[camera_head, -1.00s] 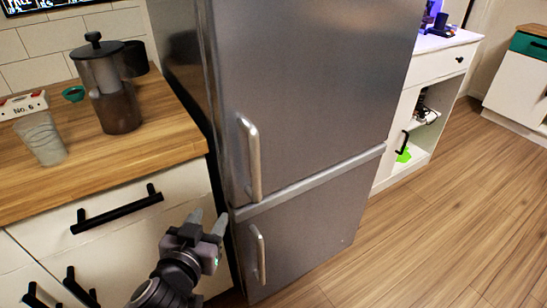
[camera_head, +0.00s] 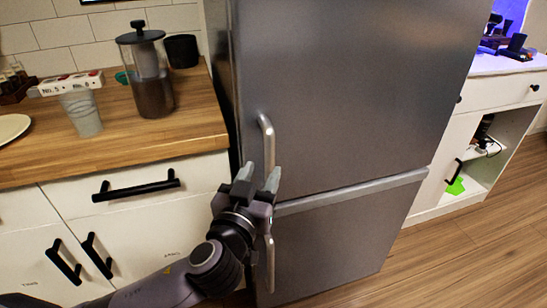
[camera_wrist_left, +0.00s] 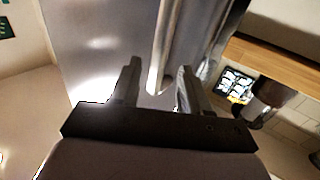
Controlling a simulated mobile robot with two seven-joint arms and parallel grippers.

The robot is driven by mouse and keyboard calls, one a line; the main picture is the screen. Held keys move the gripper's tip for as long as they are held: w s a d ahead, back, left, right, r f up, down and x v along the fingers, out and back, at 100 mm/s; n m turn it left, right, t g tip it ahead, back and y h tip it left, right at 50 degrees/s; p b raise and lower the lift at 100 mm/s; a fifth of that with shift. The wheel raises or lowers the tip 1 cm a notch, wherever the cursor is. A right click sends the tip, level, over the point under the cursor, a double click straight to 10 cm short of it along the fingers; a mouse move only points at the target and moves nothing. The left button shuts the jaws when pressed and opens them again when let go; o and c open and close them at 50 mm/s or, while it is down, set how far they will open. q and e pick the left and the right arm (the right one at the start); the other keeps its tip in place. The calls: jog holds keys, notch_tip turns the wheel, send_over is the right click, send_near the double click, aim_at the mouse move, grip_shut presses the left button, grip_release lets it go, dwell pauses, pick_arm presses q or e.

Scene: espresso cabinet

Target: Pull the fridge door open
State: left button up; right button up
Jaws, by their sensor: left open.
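The tall grey metal fridge (camera_head: 340,90) has an upper door with a vertical bar handle (camera_head: 267,140) near its left edge. A second handle (camera_head: 270,255) is on the lower door, partly behind my arm. My left gripper (camera_head: 259,175) is open at the lower end of the upper handle. In the left wrist view, the upper handle (camera_wrist_left: 165,45) runs down between the two spread fingers of my left gripper (camera_wrist_left: 158,78), which have not closed on it. Both fridge doors look shut. My right gripper is not in view.
A wooden counter (camera_head: 110,145) with a French press (camera_head: 151,85), a cup (camera_head: 81,113) and a dark canister (camera_head: 182,50) stands left of the fridge. Black drawer handles (camera_head: 136,187) stick out below it. Open wooden floor (camera_head: 450,255) lies at the right.

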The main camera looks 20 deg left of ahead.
aim_at(268, 161)
pick_arm(q)
jog(key=shift+w, duration=2.95)
jog(key=shift+c, duration=0.4)
grip_shut()
